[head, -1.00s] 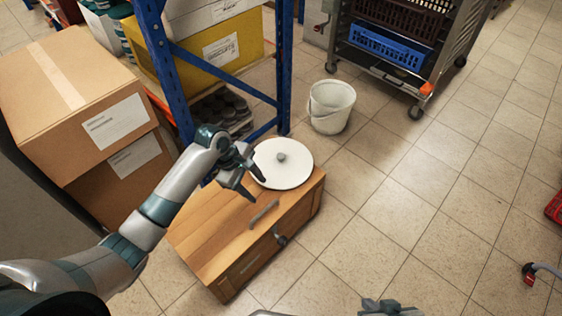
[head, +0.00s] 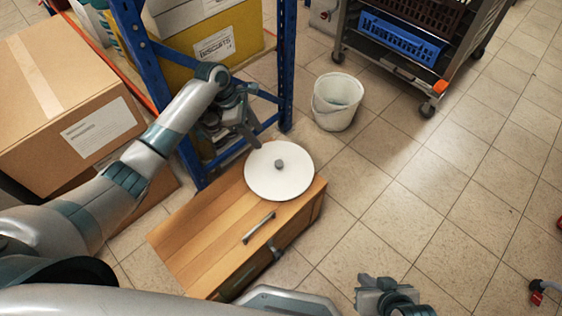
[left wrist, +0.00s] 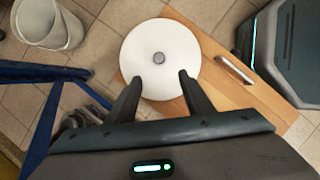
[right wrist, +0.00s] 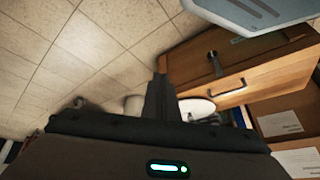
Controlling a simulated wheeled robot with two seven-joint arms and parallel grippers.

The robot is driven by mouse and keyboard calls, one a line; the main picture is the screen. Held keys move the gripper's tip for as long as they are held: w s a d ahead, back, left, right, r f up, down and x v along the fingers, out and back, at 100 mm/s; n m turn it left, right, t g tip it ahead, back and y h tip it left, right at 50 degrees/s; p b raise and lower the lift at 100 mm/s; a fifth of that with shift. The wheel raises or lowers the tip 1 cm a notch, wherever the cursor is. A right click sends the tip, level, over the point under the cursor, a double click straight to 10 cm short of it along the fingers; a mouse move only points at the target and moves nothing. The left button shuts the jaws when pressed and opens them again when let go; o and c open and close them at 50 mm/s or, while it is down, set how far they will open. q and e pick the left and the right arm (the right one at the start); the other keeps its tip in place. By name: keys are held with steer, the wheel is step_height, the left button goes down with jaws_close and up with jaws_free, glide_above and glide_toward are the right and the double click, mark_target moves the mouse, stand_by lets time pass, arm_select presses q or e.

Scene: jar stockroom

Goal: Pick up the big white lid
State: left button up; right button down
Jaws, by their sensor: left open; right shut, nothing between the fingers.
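The big white lid (head: 268,184) is a round flat disc with a grey knob (head: 279,164), lying on the far end of a wooden cabinet top (head: 200,240). My left gripper (head: 250,138) is at the lid's upper left edge in the head view. In the left wrist view the left fingers (left wrist: 158,78) are open and spread, with the lid (left wrist: 160,45) beyond them and the knob ahead between them; nothing is held. My right gripper (head: 372,285) is at the bottom of the head view, away from the lid. In the right wrist view its fingers (right wrist: 160,88) are shut and empty.
A blue rack post (head: 287,65) stands close behind the lid. A white bucket (head: 337,102) is on the floor beyond the cabinet. Cardboard boxes (head: 60,90) are at the left. A wheeled rack with a blue crate (head: 400,38) stands at the back.

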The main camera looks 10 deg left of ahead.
arm_select(q)
steer(key=shift+s+r, duration=0.1)
steer(key=shift+r, duration=0.05)
arm_select(e)
steer(key=shift+s, duration=0.1)
arm_select(q)
steer(key=b, duration=0.3)
glide_toward(279, 167)
step_height(279, 167, down, 2)
steer(key=w, duration=0.1)
steer(key=shift+w+d, duration=0.25)
steer(key=shift+d, duration=0.2)
arm_select(e)
steer(key=a+t, duration=0.1)
steer(key=w+a+r+y, duration=0.1)
steer(key=w+a+t, duration=0.1)
steer(key=a, duration=0.1)
steer(key=shift+w+r+t+y, duration=0.2)
steer(key=shift+t+y, duration=0.1)
steer(key=shift+y, duration=0.1)
arm_select(q)
steer(key=shift+f, duration=0.2)
